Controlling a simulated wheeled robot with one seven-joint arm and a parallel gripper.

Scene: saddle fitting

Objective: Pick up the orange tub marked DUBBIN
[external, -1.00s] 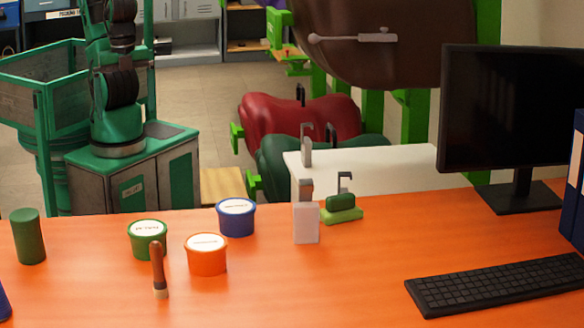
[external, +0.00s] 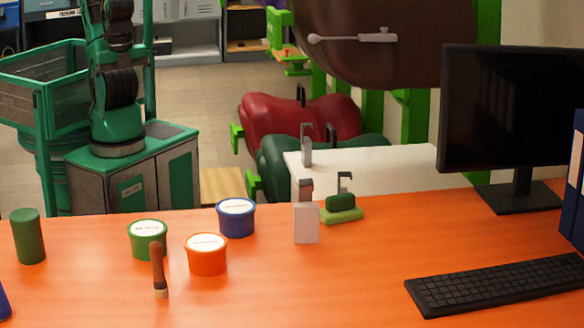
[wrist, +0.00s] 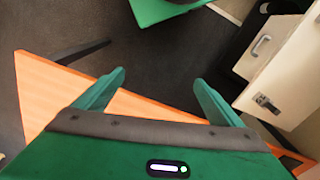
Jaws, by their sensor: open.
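The orange tub (external: 206,260) with a white lid label stands upright on the orange table in the external view. Its lettering is too small to read. A green tub (external: 148,241) stands to its left and a blue tub (external: 237,219) stands behind it to the right. My gripper (wrist: 158,82) shows in the wrist view with its two green fingers apart and nothing between them. It faces the dark floor and an edge of the orange table, and no tub shows there. My gripper is outside the external view.
A brown-handled brush (external: 158,268) stands just in front of the tubs. A white dispenser (external: 306,222) and a green block (external: 341,206) are to their right. A green cylinder (external: 28,237) is at the left. A keyboard (external: 500,284) and monitor (external: 510,120) fill the right side.

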